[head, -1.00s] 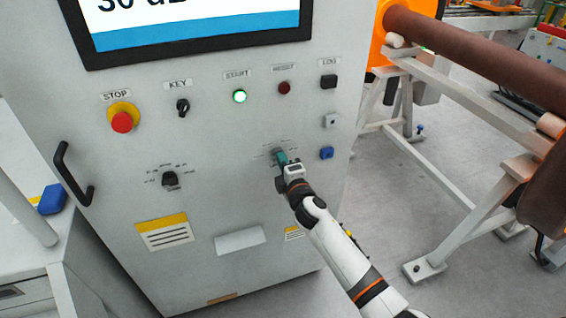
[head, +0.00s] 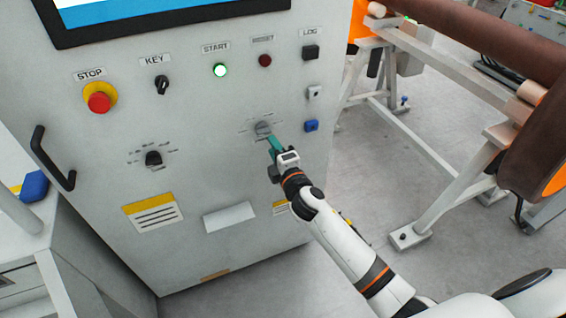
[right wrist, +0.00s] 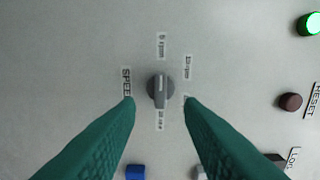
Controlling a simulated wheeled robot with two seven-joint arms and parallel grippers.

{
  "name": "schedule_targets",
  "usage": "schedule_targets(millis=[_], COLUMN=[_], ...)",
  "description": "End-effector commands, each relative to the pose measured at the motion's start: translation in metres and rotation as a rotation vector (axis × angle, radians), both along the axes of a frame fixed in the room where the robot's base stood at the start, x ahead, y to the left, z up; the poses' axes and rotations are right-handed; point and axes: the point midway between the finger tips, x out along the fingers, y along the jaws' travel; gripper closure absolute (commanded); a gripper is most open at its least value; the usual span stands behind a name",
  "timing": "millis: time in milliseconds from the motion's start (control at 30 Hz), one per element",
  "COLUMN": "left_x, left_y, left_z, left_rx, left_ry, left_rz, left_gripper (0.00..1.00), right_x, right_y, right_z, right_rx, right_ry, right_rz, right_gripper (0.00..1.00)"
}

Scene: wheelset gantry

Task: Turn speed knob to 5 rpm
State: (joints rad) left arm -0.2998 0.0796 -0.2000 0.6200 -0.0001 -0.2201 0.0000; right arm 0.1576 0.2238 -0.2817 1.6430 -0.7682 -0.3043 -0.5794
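The grey speed knob (right wrist: 160,90) sits on the panel in the middle of the right wrist view, beside the SPEED label (right wrist: 126,82). Its white pointer mark points up in that view, toward a label (right wrist: 161,45) that appears to read 5 rpm. In the head view the knob (head: 263,128) is right of the panel's middle. My right gripper (right wrist: 158,104) is open, with green fingers on either side of the knob's line and no visible contact. In the head view the gripper (head: 273,143) is just below and in front of the knob. My left gripper is not in view.
A second black selector (head: 153,158) is left on the panel. Above are the red STOP button (head: 99,102), key switch (head: 162,85), lit green START button (head: 220,70) and dark red RESET button (head: 265,60). A blue socket (head: 311,126) is right of the knob.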

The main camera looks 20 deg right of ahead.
Motion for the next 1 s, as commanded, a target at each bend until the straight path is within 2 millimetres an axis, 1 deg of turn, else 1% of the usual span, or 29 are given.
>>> schedule_targets(millis=[33,200,300,400,533,933,1000], left_x=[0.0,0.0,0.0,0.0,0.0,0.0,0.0], left_y=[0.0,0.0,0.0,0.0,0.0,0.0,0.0], left_z=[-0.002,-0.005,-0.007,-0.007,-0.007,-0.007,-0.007], left_rx=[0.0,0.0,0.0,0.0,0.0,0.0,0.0], left_ry=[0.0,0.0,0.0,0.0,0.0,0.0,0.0], left_rz=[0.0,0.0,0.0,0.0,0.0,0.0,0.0], left_gripper=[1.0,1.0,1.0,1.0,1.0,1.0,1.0], right_x=[-0.012,-0.042,-0.055,-0.062,-0.065,-0.065,-0.065], right_y=[0.0,-0.001,-0.002,-0.002,-0.002,-0.002,-0.003], right_z=[-0.002,-0.002,-0.002,-0.001,0.0,0.0,-0.005], right_rx=[0.0,0.0,0.0,0.0,-0.001,0.0,0.007], right_ry=[0.002,0.002,0.002,0.002,0.0,0.001,0.011], right_rz=[0.001,0.001,0.0,0.0,0.0,0.0,-0.001], right_gripper=[0.65,0.65,0.65,0.65,0.65,0.65,0.65])
